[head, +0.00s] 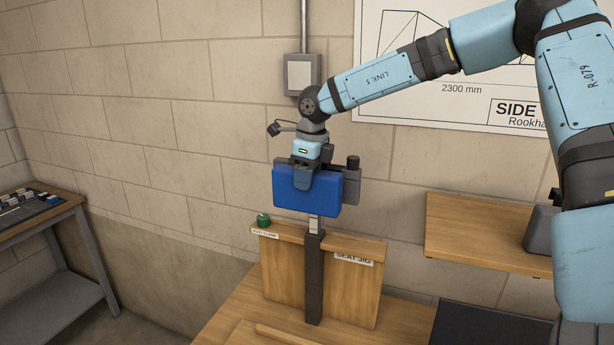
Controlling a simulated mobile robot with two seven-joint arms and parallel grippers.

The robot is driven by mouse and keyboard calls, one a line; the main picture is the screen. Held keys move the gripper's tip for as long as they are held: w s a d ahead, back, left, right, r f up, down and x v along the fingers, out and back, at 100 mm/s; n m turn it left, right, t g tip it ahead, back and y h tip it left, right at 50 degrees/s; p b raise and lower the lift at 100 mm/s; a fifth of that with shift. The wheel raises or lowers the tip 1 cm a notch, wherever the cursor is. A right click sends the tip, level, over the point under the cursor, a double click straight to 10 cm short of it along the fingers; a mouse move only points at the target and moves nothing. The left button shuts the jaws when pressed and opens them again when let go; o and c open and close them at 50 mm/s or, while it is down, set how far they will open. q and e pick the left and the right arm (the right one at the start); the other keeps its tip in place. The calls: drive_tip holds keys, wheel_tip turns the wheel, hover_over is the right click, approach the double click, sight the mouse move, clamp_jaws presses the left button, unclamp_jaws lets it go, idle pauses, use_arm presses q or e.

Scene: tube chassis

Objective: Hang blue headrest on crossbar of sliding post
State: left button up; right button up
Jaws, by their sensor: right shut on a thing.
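The blue headrest (310,198) is a padded block in front of the top of the sliding post. My right gripper (303,180) reaches down from above and is shut on the headrest at its upper left part. The sliding post (314,275) stands upright in front of a wooden board, dark below with a lighter metal section just under the headrest. Grey and black parts (352,180) show behind and to the right of the headrest. The crossbar is hidden, so I cannot tell whether the headrest touches it. My left gripper is not in view.
The wooden seat jig (360,290) stands on a wooden bench. A green knob (263,219) sits at its upper left by a label. A wooden shelf (470,235) is on the wall at right. A side table (35,215) stands far left.

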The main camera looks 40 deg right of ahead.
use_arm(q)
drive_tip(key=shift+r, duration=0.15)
use_arm(e)
drive_tip(key=o, duration=0.9)
drive_tip(key=shift+o, duration=1.1)
drive_tip(key=shift+a+r, duration=0.1)
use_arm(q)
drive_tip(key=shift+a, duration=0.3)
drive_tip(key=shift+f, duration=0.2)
use_arm(e)
drive_tip(key=shift+r, duration=0.1)
